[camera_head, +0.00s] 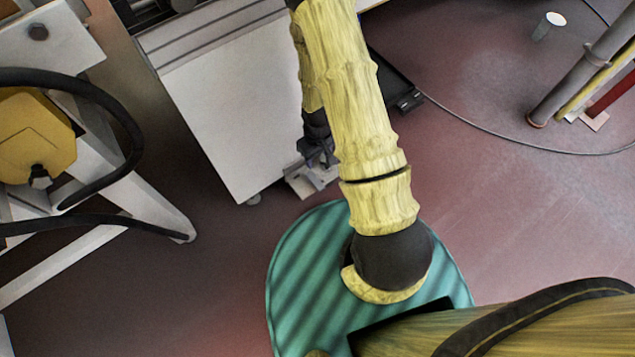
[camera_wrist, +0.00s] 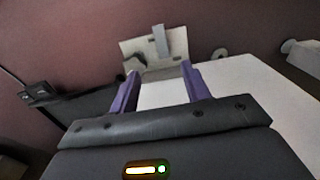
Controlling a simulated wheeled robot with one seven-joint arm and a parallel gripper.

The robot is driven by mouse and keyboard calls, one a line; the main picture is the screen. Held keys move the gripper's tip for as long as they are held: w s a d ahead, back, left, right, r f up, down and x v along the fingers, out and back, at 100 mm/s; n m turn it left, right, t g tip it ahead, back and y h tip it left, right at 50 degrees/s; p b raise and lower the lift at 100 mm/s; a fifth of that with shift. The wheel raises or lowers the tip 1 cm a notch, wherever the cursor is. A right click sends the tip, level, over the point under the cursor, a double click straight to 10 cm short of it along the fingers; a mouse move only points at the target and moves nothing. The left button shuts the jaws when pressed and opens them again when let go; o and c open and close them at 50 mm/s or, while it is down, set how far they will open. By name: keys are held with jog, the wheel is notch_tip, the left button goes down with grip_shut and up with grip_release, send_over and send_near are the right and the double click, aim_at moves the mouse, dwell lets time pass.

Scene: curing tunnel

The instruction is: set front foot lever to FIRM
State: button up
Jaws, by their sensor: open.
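The front foot lever (camera_wrist: 161,41) shows in the wrist view as a short grey bar standing up from a pale plate (camera_wrist: 180,42). The plate also shows in the head view at the foot of the white cabinet (camera_head: 298,184), partly covered by my gripper. Any FIRM marking is too small to read. My gripper (camera_wrist: 160,74) has two purple fingers spread apart, with nothing held between them. The lever appears just beyond the fingertips, roughly in line with the gap. I cannot tell whether anything touches. In the head view my gripper (camera_head: 318,152) is small and dark beside the cabinet's lower corner.
The white cabinet (camera_head: 235,110) borders my gripper on the left in the head view. A dark box (camera_head: 395,85) with a cable lies behind my arm. A white frame with a yellow motor (camera_head: 35,135) stands at left. Reddish floor (camera_head: 520,190) is open at right.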

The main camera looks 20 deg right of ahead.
jog(key=shift+w, duration=0.1)
jog(key=b, duration=0.9)
send_near(318, 184)
notch_tip(318, 184, down, 8)
jog(key=c, duration=1)
